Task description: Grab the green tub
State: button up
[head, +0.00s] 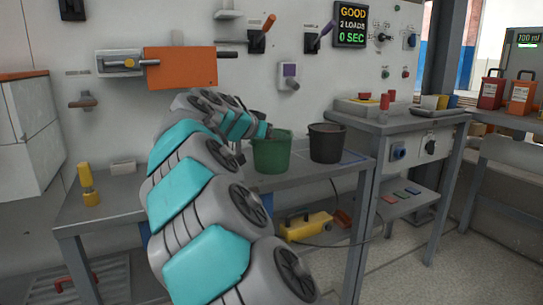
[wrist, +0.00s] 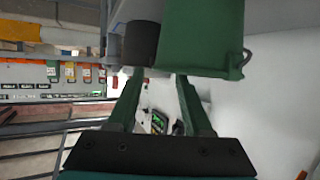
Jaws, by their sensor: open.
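The green tub (head: 272,154) stands upright on the grey bench, left of a black tub (head: 327,143). In the wrist view the green tub (wrist: 203,38) fills the upper middle, with the black tub (wrist: 142,43) to its left. My gripper (wrist: 158,76) is open, and nothing shows between its fingers. The green tub appears just beyond the fingertips, mostly toward the right finger; I cannot tell whether they touch. In the head view my arm reaches to the tub's left side, and the fingers are hard to make out there.
A yellow bottle (head: 88,184) and a small pale block (head: 123,168) stand on the bench's left part. An orange box (head: 181,68) juts from the wall above. A control cabinet (head: 410,125) stands right of the bench. A yellow tool (head: 305,225) lies below.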

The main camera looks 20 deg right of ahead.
aim_at(286, 147)
jog(key=shift+x, duration=2.75)
jog(key=shift+a+f, duration=0.1)
jog(key=shift+c, duration=0.2)
grip_shut()
